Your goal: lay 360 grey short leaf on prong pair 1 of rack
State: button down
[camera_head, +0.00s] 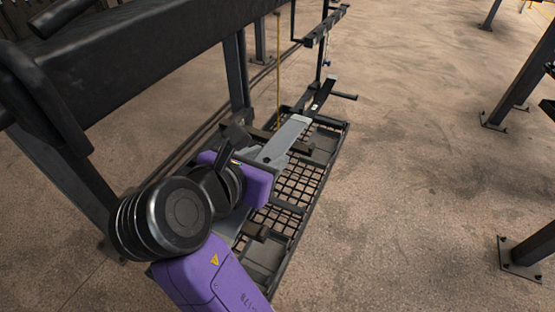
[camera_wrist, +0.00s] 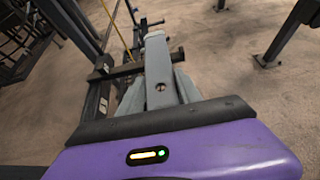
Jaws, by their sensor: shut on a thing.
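A grey leaf (camera_wrist: 158,62), a flat bar with a hole, sticks out ahead of my gripper (camera_wrist: 160,92) in the wrist view. My gripper is shut on it. In the head view the grey leaf (camera_head: 285,138) points up and right over the dark rack (camera_head: 335,160), above its mesh base. Its near end is hidden by my purple wrist. A stubby dark prong (camera_head: 302,147) shows beside the leaf; I cannot tell whether they touch. Which prong pair is number 1 cannot be read.
A large dark beam (camera_head: 130,50) fills the upper left. Open floor (camera_head: 420,180) lies to the right.

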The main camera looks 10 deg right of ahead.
aim_at(228, 228)
jog(key=shift+w+a, duration=0.45)
jog(key=shift+a, duration=0.15)
jog(key=shift+a+f, duration=0.15)
jog(key=shift+f, duration=1.1)
jog(key=c, duration=0.7)
grip_release()
jog(key=shift+c, duration=0.2)
jog(key=shift+b+v, duration=0.55)
jog(key=shift+v, duration=3.3)
jog(key=shift+f, duration=0.1)
jog(key=shift+s, duration=0.1)
